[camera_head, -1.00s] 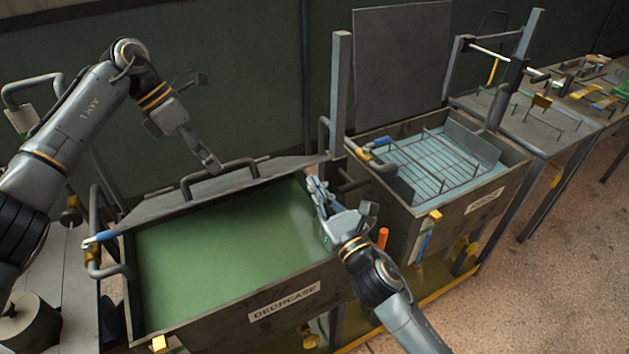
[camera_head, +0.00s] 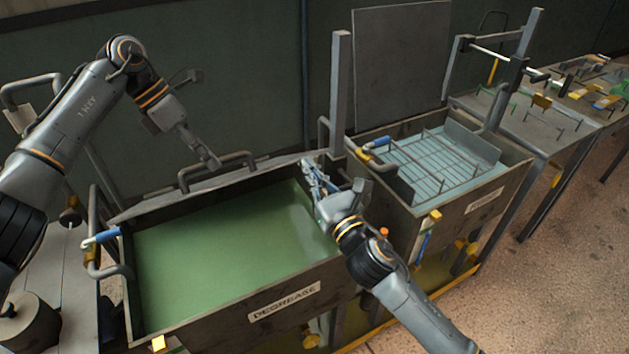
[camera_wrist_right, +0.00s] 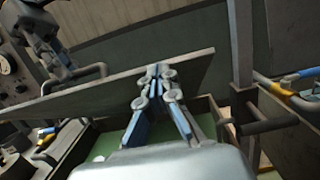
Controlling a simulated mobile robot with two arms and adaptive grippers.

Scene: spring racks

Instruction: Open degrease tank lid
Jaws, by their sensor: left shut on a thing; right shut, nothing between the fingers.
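The degrease tank (camera_head: 255,308) stands in the middle of the head view, with green liquid (camera_head: 230,240) exposed inside. Its grey lid (camera_head: 150,207) is up along the tank's back edge, tilted and seen nearly edge-on. A bar handle (camera_head: 238,155) is on the lid. My left gripper (camera_head: 213,163) is shut on this handle. My right gripper (camera_head: 312,166) is shut and empty at the lid's right end. In the right wrist view its closed fingers (camera_wrist_right: 155,75) overlap the edge of the lid (camera_wrist_right: 100,90); contact cannot be told.
A rinse tank (camera_head: 455,210) with a wire rack stands to the right, its upright lid (camera_head: 402,60) behind. A grey post (camera_head: 340,90) rises near my right gripper. A bent pipe with a blue-handled valve (camera_head: 102,237) is at the tank's left. A cluttered table (camera_head: 550,125) stands farther right.

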